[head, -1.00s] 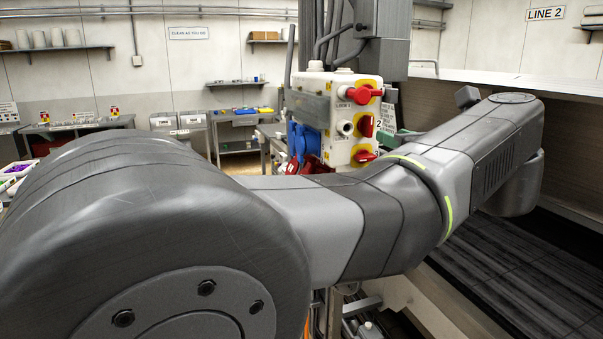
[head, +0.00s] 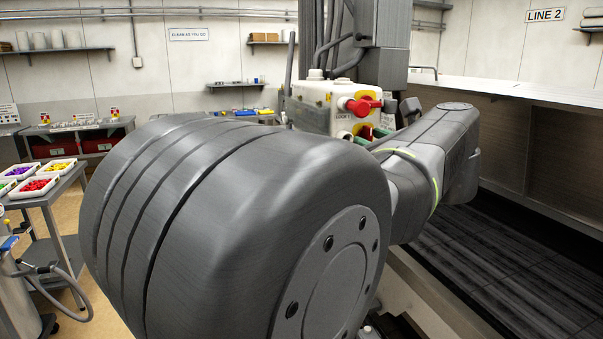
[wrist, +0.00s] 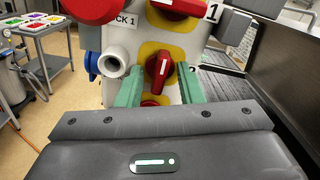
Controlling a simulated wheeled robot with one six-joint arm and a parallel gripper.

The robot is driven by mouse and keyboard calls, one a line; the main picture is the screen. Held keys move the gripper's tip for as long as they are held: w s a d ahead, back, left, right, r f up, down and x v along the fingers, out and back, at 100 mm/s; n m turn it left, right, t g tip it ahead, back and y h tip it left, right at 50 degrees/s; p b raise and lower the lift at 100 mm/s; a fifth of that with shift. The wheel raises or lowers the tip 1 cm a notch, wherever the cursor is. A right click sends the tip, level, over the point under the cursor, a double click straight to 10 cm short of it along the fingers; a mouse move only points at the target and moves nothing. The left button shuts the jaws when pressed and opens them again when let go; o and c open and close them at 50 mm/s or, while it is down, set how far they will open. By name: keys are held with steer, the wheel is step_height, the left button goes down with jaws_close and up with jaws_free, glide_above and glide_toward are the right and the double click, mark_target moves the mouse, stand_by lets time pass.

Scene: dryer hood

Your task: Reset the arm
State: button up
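My gripper (wrist: 161,88) is in the wrist view with two green fingers standing apart. No object is clearly held between them. Behind the fingers is a pale switch box (wrist: 194,52) with red rotary handles on yellow plates. One red handle (wrist: 160,70) shows in the gap between the fingers; I cannot tell how far it is from them. In the head view my large grey arm link fills the middle and hides the lower part of the switch box (head: 312,112).
A cart with trays of coloured pieces (head: 38,186) stands at the left. A dark conveyor bed (head: 500,255) with a raised side wall runs along the right. A grey column (head: 388,60) rises behind the box. Open floor shows between cart and arm.

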steer(key=n+b, duration=0.1)
steer(key=n, duration=0.4)
steer(key=shift+n, duration=0.3)
stand_by(0.4)
